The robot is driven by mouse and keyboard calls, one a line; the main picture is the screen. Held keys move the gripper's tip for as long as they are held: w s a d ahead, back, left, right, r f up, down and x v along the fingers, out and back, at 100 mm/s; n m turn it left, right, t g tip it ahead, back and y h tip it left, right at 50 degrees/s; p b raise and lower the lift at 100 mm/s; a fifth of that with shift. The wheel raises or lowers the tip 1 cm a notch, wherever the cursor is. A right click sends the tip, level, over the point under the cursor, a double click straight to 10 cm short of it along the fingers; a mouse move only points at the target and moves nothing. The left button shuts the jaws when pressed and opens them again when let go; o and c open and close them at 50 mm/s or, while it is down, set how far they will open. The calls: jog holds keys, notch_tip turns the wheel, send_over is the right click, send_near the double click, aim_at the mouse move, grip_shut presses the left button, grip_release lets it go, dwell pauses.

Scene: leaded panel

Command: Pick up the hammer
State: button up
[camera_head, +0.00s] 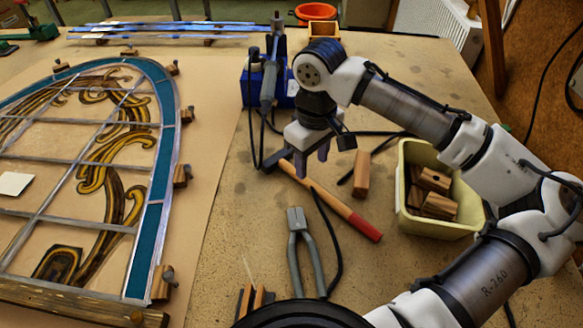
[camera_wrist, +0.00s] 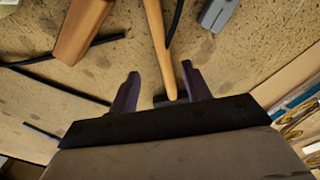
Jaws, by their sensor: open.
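The hammer (camera_head: 335,205) lies on the table with its wooden handle slanting down to a red end at the lower right. Its head end is partly hidden by my gripper (camera_head: 312,165) in the head view. In the wrist view, the hammer's handle (camera_wrist: 157,42) runs down between the fingers of my gripper (camera_wrist: 160,71), and a dark piece, probably the head, shows near the finger bases. My gripper is open, with a finger on each side of the handle and gaps visible. Its height above the handle is hard to tell.
Pliers (camera_head: 300,250) lie left of the handle, and a wooden block (camera_head: 361,174) stands right. A pale bin (camera_head: 445,227) holds several blocks. A blue stand (camera_head: 252,88) with a tool and black cables is behind. The leaded panel (camera_head: 160,185) fills the left.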

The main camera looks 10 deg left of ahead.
aim_at(309, 181)
jog(key=shift+s+a+f+p, duration=0.15)
jog(key=shift+f+p, duration=0.25)
jog(key=shift+f, duration=0.95)
jog(key=shift+s+f+p, duration=0.15)
jog(key=shift+f+p, duration=0.2)
jog(key=shift+f, duration=1)
jog(key=shift+c, duration=0.5)
grip_shut()
